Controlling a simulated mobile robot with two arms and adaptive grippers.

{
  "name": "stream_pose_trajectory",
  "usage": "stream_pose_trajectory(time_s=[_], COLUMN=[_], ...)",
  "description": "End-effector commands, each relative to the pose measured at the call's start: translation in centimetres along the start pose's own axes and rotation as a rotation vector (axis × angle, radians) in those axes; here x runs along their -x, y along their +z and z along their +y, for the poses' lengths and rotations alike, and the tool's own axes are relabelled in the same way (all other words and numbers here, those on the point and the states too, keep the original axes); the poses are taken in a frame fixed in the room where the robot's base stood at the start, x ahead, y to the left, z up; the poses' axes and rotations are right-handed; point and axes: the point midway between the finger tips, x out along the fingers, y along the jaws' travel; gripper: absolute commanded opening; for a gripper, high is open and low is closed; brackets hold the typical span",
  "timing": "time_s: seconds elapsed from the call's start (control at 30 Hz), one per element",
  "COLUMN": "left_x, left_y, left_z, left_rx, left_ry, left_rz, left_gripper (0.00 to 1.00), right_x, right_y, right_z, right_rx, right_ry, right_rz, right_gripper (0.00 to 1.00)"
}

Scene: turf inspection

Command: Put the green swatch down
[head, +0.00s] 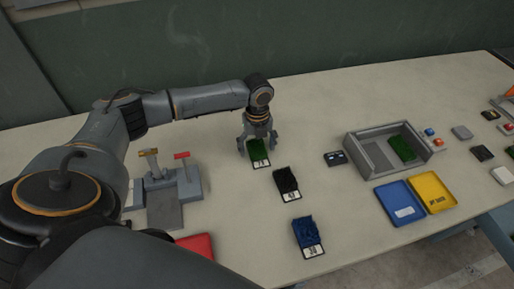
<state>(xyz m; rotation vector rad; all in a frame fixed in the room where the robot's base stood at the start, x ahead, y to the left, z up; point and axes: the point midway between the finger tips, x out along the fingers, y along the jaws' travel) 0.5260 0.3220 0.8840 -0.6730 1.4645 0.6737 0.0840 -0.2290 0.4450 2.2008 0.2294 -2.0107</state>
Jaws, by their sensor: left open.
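The green swatch (257,148) lies flat on the pale table at the middle, with a white number label on its near edge. My left gripper (257,146) is open and points down over it, with fingers on both sides of the green pile. I cannot tell whether the fingers touch it. The gripper partly hides the swatch's far end. My right gripper is not in view.
A black swatch (286,181) and a blue swatch (305,231) lie nearer on the table (350,245). Right stands a grey sectioned tray (376,157) holding a green piece (405,146), with blue (398,204) and yellow (432,190) trays in front. A grey fixture (165,190) stands left.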

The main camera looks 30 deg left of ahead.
Motion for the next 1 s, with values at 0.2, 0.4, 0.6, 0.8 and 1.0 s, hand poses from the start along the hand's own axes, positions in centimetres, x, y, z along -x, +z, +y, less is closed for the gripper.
stream_pose_trajectory(time_s=[0.2,0.4,0.6,0.8,1.0], left_x=[0.0,0.0,0.0,0.4,2.4], left_y=[0.0,0.0,0.0,0.0,0.1], left_z=[0.0,0.0,0.0,0.0,-0.1], left_rx=[0.000,0.000,0.000,0.001,0.001], left_ry=[0.000,0.000,0.000,-0.002,-0.004], left_rz=[0.000,0.000,0.000,0.000,-0.002], left_gripper=[0.68,0.37,0.33,0.33,0.33], right_x=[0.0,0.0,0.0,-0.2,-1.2], right_y=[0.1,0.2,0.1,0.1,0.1], right_z=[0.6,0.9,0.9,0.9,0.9], right_rx=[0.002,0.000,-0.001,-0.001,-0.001], right_ry=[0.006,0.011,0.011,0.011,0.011], right_rz=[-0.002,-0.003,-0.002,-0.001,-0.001], right_gripper=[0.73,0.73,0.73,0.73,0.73])
